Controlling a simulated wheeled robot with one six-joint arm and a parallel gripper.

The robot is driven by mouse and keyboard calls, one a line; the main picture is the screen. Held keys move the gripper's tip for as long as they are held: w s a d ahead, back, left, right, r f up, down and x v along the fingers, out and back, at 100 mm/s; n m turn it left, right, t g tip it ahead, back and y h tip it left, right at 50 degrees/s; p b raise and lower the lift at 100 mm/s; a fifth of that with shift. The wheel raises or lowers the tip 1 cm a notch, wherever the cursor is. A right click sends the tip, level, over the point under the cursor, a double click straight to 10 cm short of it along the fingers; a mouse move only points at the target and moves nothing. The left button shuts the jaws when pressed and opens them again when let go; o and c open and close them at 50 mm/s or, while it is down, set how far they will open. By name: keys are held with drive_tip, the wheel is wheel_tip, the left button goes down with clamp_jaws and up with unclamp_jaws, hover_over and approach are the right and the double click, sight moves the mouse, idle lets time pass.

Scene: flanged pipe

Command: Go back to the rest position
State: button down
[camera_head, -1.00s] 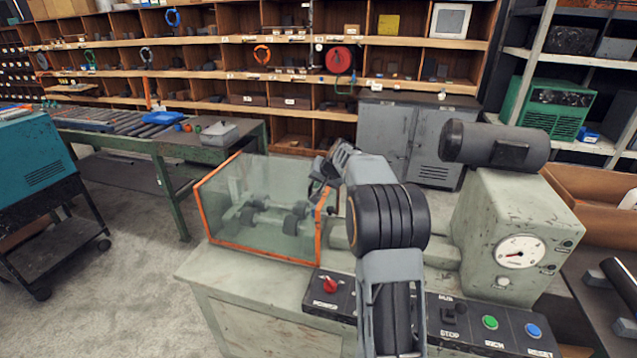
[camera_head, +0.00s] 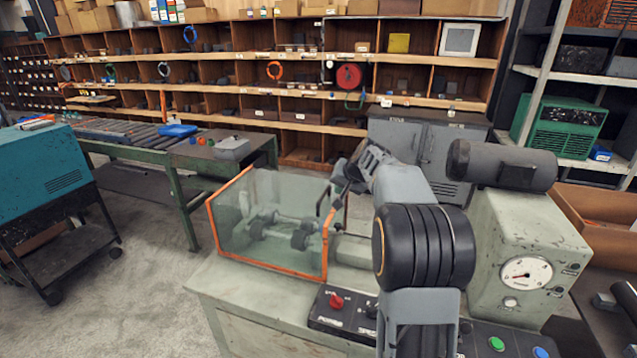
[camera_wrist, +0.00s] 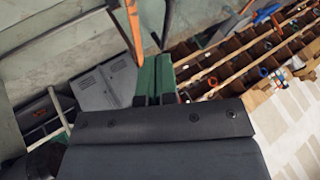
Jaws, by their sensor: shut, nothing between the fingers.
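My gripper shows in the wrist view (camera_wrist: 155,62) with its two green fingers side by side, shut and empty. In the head view my arm reaches forward over the bench machine, and its far end is beside the right end of the clear guard box (camera_head: 270,228). The fingers themselves cannot be made out there. The guard box has orange edges, and a flanged pipe (camera_head: 283,225) lies inside it. I cannot tell whether my arm touches the guard.
The machine's gauge housing (camera_head: 527,272) and grey motor (camera_head: 502,165) stand close right of my arm. A control panel with a red knob (camera_head: 336,301) lies below. A roller table (camera_head: 150,150) and teal cabinet (camera_head: 45,170) are left.

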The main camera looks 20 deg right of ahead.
drive_tip(key=shift+s+r, duration=0.1)
drive_tip(key=shift+s, duration=0.1)
drive_tip(key=s+a+f+n+g, duration=0.1)
drive_tip(key=s+a, duration=0.4)
drive_tip(key=s, duration=0.5)
drive_tip(key=s+a+f+n+g+h, duration=0.1)
drive_tip(key=s+a+f+n, duration=0.2)
drive_tip(key=s+a, duration=0.3)
drive_tip(key=s+a+f+n+g, duration=0.1)
drive_tip(key=s+a, duration=0.5)
drive_tip(key=s, duration=0.8)
drive_tip(key=shift+a+f+n, duration=0.2)
drive_tip(key=shift+f+n, duration=0.4)
drive_tip(key=shift+n, duration=0.2)
